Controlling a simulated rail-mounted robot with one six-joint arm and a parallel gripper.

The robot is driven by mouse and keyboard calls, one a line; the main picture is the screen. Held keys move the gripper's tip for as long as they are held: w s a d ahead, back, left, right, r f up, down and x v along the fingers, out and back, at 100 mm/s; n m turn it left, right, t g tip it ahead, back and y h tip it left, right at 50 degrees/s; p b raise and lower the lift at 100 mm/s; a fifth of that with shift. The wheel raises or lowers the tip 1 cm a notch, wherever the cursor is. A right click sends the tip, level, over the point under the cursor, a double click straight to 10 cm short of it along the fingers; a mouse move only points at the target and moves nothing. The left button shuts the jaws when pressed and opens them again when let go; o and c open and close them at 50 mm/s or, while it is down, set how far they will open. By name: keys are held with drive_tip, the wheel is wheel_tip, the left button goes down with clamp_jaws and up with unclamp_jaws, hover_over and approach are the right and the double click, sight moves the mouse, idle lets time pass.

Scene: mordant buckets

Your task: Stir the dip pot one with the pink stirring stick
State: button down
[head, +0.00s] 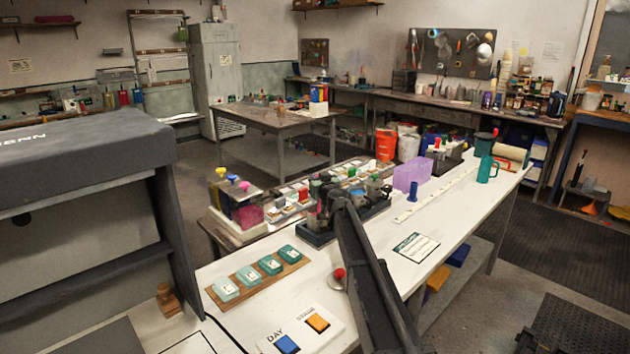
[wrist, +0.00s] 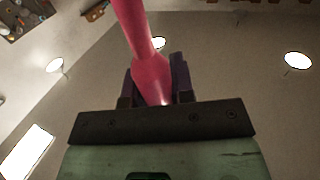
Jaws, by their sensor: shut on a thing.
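The pink stirring stick (wrist: 134,38) shows in the wrist view, standing between the two dark fingers of my gripper (wrist: 157,82). The fingers are shut on its thicker part, and the stick runs out of the top of the picture. In the head view, my arm reaches over the white bench to a cluster of dark pots in a dark tray (head: 315,240). My gripper's fingers and the stick are not clear there. Which pot is dip pot one cannot be told, and neither can whether the stick is inside a pot.
A wooden board (head: 240,298) with teal lidded blocks lies left of the tray. A DAY/STAGE panel (head: 305,330) is at the front. A purple rack (head: 411,172) and a teal mug (head: 487,168) stand farther back. The bench around the white card (head: 415,247) is clear.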

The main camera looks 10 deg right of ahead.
drive_tip(key=shift+w+a, duration=0.25)
drive_tip(key=shift+w, duration=0.05)
wheel_tip(320, 180, up, 9)
drive_tip(key=p, duration=0.9)
idle(0.4)
wheel_tip(320, 180, up, 11)
drive_tip(key=p, duration=1.1)
wheel_tip(320, 180, down, 11)
drive_tip(key=b, duration=1.1)
drive_tip(key=shift+f, duration=0.2)
